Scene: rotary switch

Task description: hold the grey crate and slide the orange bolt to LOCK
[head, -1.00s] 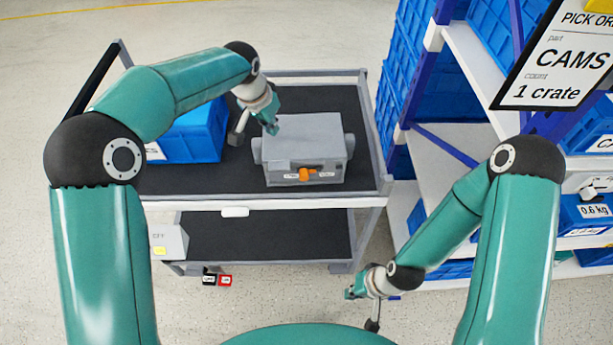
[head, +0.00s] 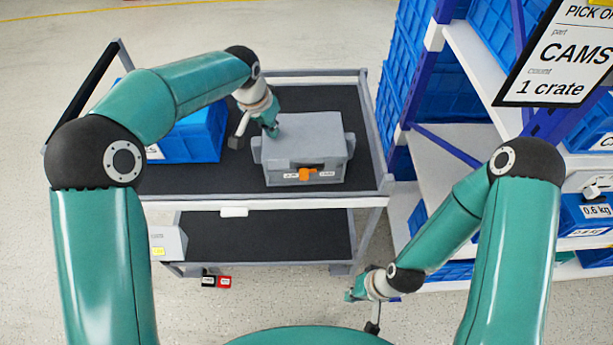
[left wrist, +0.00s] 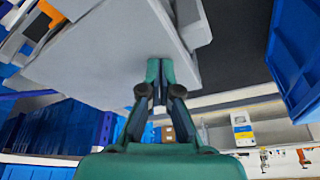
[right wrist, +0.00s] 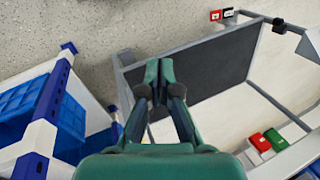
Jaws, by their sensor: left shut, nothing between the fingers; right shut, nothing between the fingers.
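The grey crate (head: 318,138) sits on the cart's dark top shelf, lid closed, and its lid also shows in the left wrist view (left wrist: 100,50). The orange bolt (head: 306,174) is on the crate's front face between two small white labels, too small to read surely. It also shows at the corner of the left wrist view (left wrist: 50,10). My left gripper (head: 272,130) is shut and empty at the left part of the crate's lid; I cannot tell whether it touches. My right gripper (head: 352,294) is shut and empty, low in front of the shelving, away from the crate.
A blue crate (head: 195,135) stands left of the grey crate on the cart (head: 265,204). A shelving rack (head: 450,165) with blue bins rises at the right. A hanging sign (head: 560,55) reads CAMS, 1 crate. The cart's lower shelf (head: 265,238) is mostly clear.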

